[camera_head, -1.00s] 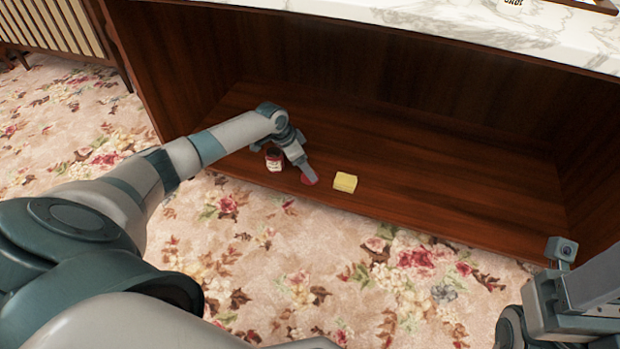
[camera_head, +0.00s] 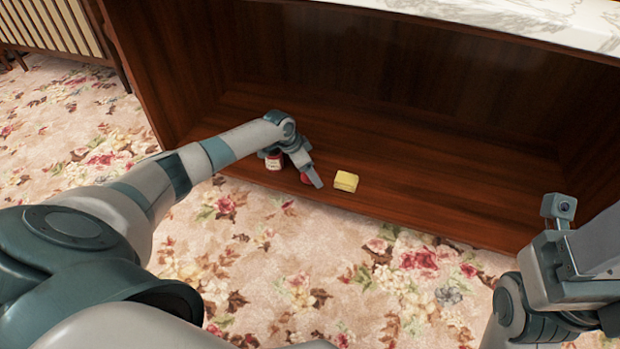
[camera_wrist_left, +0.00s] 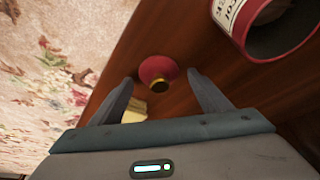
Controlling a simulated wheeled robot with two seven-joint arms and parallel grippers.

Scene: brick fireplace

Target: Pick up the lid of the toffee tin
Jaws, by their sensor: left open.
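The lid (camera_wrist_left: 157,72) is a small red disc with a gold knob, lying on the wooden shelf in the left wrist view. In the head view the lid (camera_head: 305,178) is partly hidden by my left gripper (camera_head: 316,183). The left gripper (camera_wrist_left: 160,76) is open, with the lid between and just beyond its fingertips; I cannot tell whether they touch it. The toffee tin (camera_head: 274,162), red and white, stands left of the gripper in the head view. The tin (camera_wrist_left: 268,25) also shows at the upper right of the wrist view. My right gripper's fingers are not visible.
A yellow block (camera_head: 346,181) sits on the shelf just right of the gripper. The wooden shelf (camera_head: 450,200) is clear farther right. A marble top (camera_head: 500,20) overhangs it. Floral carpet (camera_head: 300,260) lies in front of the shelf edge.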

